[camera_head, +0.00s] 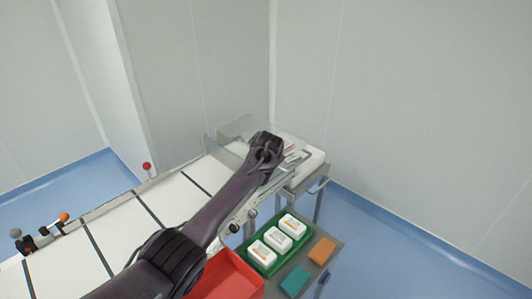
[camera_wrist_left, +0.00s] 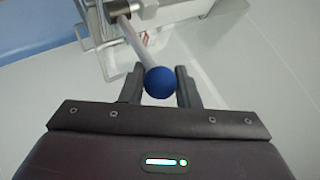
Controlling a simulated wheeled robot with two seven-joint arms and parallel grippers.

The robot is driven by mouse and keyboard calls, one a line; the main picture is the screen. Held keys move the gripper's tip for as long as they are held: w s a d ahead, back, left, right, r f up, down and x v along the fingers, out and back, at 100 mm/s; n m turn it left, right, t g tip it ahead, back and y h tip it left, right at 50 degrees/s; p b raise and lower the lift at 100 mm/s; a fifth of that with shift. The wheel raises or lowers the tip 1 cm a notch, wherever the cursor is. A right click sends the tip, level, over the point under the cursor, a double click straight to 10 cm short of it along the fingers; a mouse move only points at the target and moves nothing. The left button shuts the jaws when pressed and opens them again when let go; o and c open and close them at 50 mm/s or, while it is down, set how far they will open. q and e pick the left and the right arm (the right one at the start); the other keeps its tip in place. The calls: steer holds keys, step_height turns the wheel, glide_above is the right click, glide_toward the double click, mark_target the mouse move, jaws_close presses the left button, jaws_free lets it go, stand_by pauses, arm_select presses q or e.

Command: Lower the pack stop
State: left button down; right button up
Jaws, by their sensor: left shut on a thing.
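A lever with a pale rod (camera_wrist_left: 136,42) and a blue ball knob (camera_wrist_left: 160,82) shows in the left wrist view. The rod slants up and left from the knob to a metal pivot at the machine. My left gripper (camera_wrist_left: 159,76) has one finger on each side of the knob and is shut on it. In the head view my left arm reaches to the far right end of the machine, and its wrist hides the knob and fingertips. I cannot make out the pack stop itself. My right gripper is not in view.
The white conveyor bed (camera_head: 170,205) runs under my arm, with clear guard panels (camera_head: 228,133) at its far end. A green tray (camera_head: 259,259) with white packs, a red bin (camera_head: 228,277), and orange (camera_head: 322,250) and teal (camera_head: 295,281) blocks are in front. Walls stand close behind.

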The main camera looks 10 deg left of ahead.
arm_select(q)
steer(key=c, duration=1.5)
jaws_free()
steer(key=shift+s+a+f, duration=0.1)
steer(key=shift+a+f, duration=0.05)
steer(key=shift+f, duration=0.2)
steer(key=o, duration=0.4)
steer(key=shift+r, duration=0.1)
steer(key=shift+s+r, duration=0.15)
steer(key=shift+r, duration=0.15)
steer(key=b+v, duration=0.1)
steer(key=v, duration=0.6)
steer(key=shift+f, duration=0.1)
